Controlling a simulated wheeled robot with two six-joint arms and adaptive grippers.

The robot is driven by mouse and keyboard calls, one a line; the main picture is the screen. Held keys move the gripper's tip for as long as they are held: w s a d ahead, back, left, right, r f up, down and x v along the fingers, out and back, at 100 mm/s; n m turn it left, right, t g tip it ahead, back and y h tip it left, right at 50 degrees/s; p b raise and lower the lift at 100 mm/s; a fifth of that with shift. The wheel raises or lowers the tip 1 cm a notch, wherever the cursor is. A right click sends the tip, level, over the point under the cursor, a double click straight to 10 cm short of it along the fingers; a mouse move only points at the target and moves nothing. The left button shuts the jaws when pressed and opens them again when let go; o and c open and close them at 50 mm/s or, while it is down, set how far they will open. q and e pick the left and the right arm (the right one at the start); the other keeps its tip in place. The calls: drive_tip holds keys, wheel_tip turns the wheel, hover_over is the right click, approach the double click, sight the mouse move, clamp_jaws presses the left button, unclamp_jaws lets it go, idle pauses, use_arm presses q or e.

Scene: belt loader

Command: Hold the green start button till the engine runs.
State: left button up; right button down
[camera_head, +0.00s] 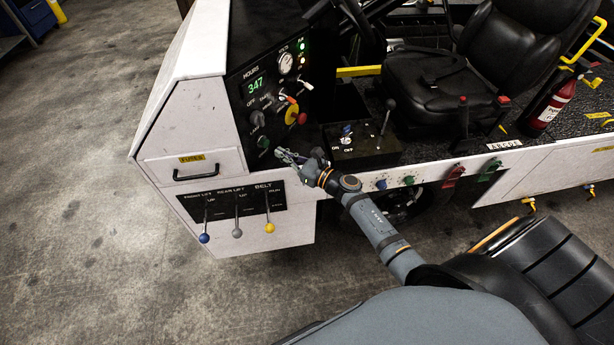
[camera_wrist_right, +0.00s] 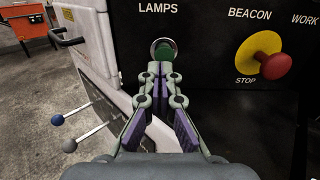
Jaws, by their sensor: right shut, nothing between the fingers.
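The green start button (camera_head: 263,142) sits low on the black control panel of the loader. In the right wrist view the green button (camera_wrist_right: 164,51) shows in a metal ring just beyond my fingertips. My right gripper (camera_head: 279,153) is shut and empty, pointing at the panel close to the button. In the wrist view its closed fingertips (camera_wrist_right: 160,68) overlap the button's lower edge. I cannot tell whether they touch it. My left gripper is out of view.
A red stop knob on a yellow disc (camera_head: 301,117) is up and right of the button. Above are a lit green hours display (camera_head: 255,85) and a gauge (camera_head: 285,63). The seat (camera_head: 430,85) is to the right.

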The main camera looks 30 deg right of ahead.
drive_tip(key=s+d+b, duration=0.1)
drive_tip(key=s+d+f+b, duration=0.1)
drive_tip(key=s, duration=0.1)
drive_tip(key=s+d, duration=0.1)
drive_tip(key=shift+s+d+f+b, duration=0.2)
drive_tip(key=shift+s+d+b, duration=0.1)
drive_tip(key=shift+s+b, duration=0.1)
use_arm(q)
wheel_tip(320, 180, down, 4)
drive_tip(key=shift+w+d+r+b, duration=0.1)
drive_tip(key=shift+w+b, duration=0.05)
drive_tip(key=shift+b, duration=0.15)
use_arm(e)
drive_tip(key=shift+s+d+r, duration=0.2)
drive_tip(key=shift+s+r, duration=0.05)
drive_tip(key=shift+s, duration=0.35)
drive_tip(key=shift+s+d+r, duration=0.2)
drive_tip(key=shift+s+r, duration=0.05)
drive_tip(key=shift+s, duration=0.3)
